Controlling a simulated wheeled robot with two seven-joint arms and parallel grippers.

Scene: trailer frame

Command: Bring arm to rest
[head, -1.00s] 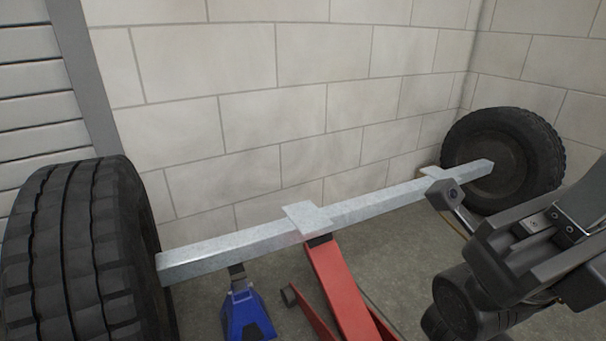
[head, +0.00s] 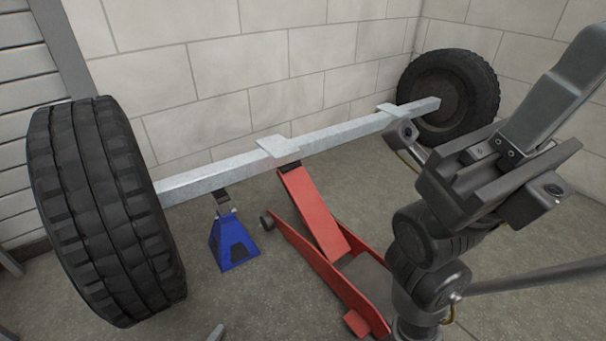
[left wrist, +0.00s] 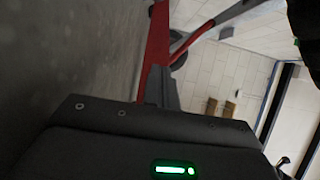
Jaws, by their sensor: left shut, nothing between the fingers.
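My left gripper (head: 216,332) shows in the head view only as a small grey tip at the bottom edge; most of that arm is out of view. The left wrist view shows its slim grey fingers (left wrist: 160,86) together, with nothing between them, above the dark gripper body with a green light. In that view, part of the red floor jack (left wrist: 157,48) shows beyond the fingers. In the head view, the fingertip is apart from the jack (head: 310,205) and from the blue stand.
A grey axle beam (head: 330,138) spans the scene, with a large tyre (head: 92,210) at the left and another tyre (head: 455,92) at the back right. A blue jack stand (head: 232,240) is under the beam. Bare floor lies in front of the stand.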

